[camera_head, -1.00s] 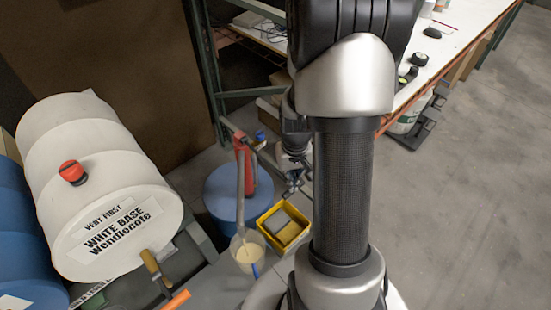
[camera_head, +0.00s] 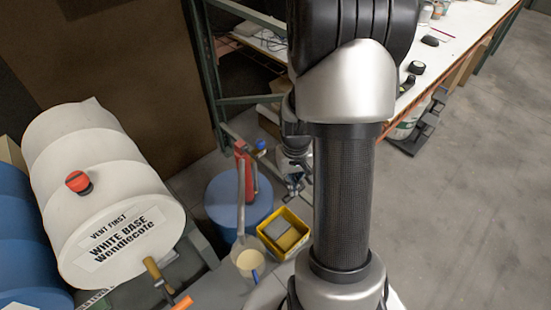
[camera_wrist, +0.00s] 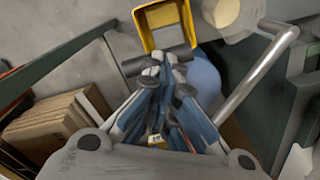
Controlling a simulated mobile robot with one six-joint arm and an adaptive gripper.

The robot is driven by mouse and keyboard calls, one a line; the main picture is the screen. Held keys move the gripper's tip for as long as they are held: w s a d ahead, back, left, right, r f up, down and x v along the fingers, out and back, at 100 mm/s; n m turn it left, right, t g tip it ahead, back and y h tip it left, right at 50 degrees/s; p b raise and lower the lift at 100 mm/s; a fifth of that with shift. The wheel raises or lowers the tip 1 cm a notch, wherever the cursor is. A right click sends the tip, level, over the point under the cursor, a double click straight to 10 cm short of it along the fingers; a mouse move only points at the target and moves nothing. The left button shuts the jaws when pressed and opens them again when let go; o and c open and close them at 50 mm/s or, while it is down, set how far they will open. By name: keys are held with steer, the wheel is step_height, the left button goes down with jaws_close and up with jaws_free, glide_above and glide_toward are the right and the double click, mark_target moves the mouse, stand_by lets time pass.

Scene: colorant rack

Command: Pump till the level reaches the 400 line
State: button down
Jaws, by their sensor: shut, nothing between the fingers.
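A red hand pump (camera_head: 241,158) stands on a blue drum (camera_head: 222,208). Its grey spout pipe (camera_head: 241,195) runs down toward a pale jug (camera_head: 250,262) with cream liquid in it. The jug also shows at the top of the wrist view (camera_wrist: 226,12), with the pipe (camera_wrist: 258,78) at right. I cannot read the jug's level lines or tell the level. My gripper (camera_head: 295,186) is right of the pump, above the drum's right side. In the wrist view its blue-padded fingers (camera_wrist: 165,68) are shut and empty, beside a dark bar (camera_wrist: 138,65) that may be the pump handle.
A yellow tray (camera_head: 304,245) stands right of the jug. A white drum (camera_head: 60,140) with a red cap (camera_head: 78,183) lies at left, with a wood-handled tap (camera_head: 153,270). A shelf frame (camera_head: 210,80) is behind. Cardboard (camera_wrist: 55,125) shows at left in the wrist view. Open floor lies right.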

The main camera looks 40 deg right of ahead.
step_height(320, 180, up, 10)
steer(key=p, duration=0.7)
steer(key=shift+f, duration=0.2)
steer(key=shift+f+b, duration=5.95)
steer(key=shift+f, duration=1.7)
step_height(320, 180, up, 15)
steer(key=p, duration=1.2)
steer(key=shift+r, duration=0.15)
step_height(320, 180, up, 6)
steer(key=p, duration=0.5)
